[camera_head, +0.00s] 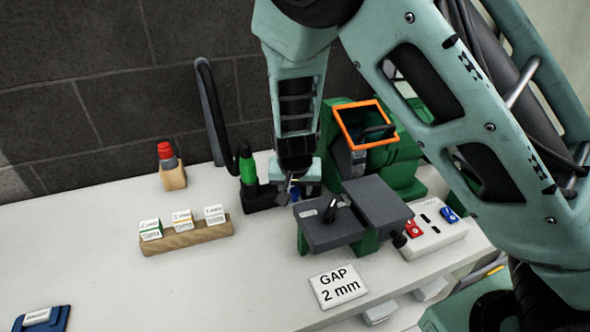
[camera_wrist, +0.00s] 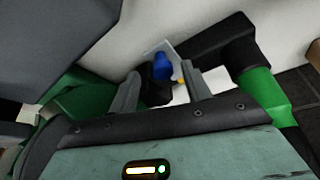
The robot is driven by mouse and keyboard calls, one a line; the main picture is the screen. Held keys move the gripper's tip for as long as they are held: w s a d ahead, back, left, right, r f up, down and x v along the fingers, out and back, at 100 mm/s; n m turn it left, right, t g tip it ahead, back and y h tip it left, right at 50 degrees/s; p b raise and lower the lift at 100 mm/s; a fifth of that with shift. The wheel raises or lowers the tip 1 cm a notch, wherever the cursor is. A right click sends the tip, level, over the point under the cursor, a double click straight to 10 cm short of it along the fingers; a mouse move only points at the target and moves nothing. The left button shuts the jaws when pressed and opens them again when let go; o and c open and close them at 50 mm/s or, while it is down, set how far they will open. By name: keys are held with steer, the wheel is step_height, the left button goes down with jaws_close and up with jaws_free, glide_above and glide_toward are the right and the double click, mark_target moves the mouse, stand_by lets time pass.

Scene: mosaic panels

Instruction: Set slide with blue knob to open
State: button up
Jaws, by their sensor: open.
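The blue knob (camera_wrist: 162,67) shows in the wrist view, on or beside a dark part, with a pale clear-looking plate behind it. In the head view only small blue bits (camera_head: 295,192) show beside my gripper's fingers. My gripper (camera_head: 300,188) points down behind the grey machine table (camera_head: 325,228). In the wrist view its two fingers (camera_wrist: 161,80) are apart, one on each side of the knob in the picture. I cannot tell whether they touch it. The slide itself is mostly hidden, and its position is unclear.
A green machine (camera_head: 400,163) with an orange-framed guard (camera_head: 362,125) stands close to the right. A black post with a green handle (camera_head: 247,165) stands close left. A white switch box (camera_head: 436,240) and a "GAP 2 mm" card (camera_head: 339,287) are nearer.

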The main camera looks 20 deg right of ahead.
steer(key=p+v, duration=0.4)
steer(key=v, duration=1.2)
steer(key=shift+s+r, duration=0.25)
steer(key=s+a+r+n+g+y, duration=0.1)
steer(key=s+n, duration=0.5)
steer(key=s, duration=0.6)
steer(key=s+a+r+n+g+y, duration=0.1)
steer(key=s+n, duration=0.5)
steer(key=s, duration=0.6)
steer(key=shift+a+r+g, duration=0.4)
steer(key=shift+a+g, duration=0.45)
steer(key=shift+g, duration=0.15)
